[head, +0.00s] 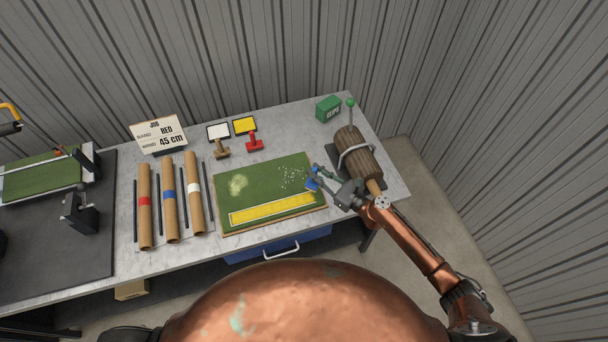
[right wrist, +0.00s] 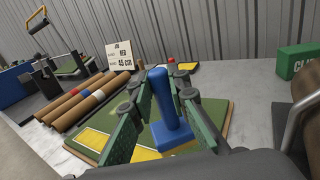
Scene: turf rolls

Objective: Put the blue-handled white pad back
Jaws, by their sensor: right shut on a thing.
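The blue-handled pad (head: 312,185) is in my right gripper (head: 322,178), over the right end of the green turf mat (head: 258,179). In the right wrist view the blue upright handle (right wrist: 163,98) stands between the green fingers, which are shut on it. Its wide blue base (right wrist: 174,139) is below, over the turf. A white square in a dark frame (head: 218,130) and a yellow square in a dark frame (head: 244,125) lie behind the mat. My left gripper is not in view.
A brown-handled tool (head: 222,151) and a red-handled tool (head: 255,144) stand before the squares. The mat bears a yellow strip (head: 272,208) and white specks. Several brown rolls (head: 169,205) lie left. A wooden log-like cylinder (head: 354,150) and green box (head: 328,109) stand right.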

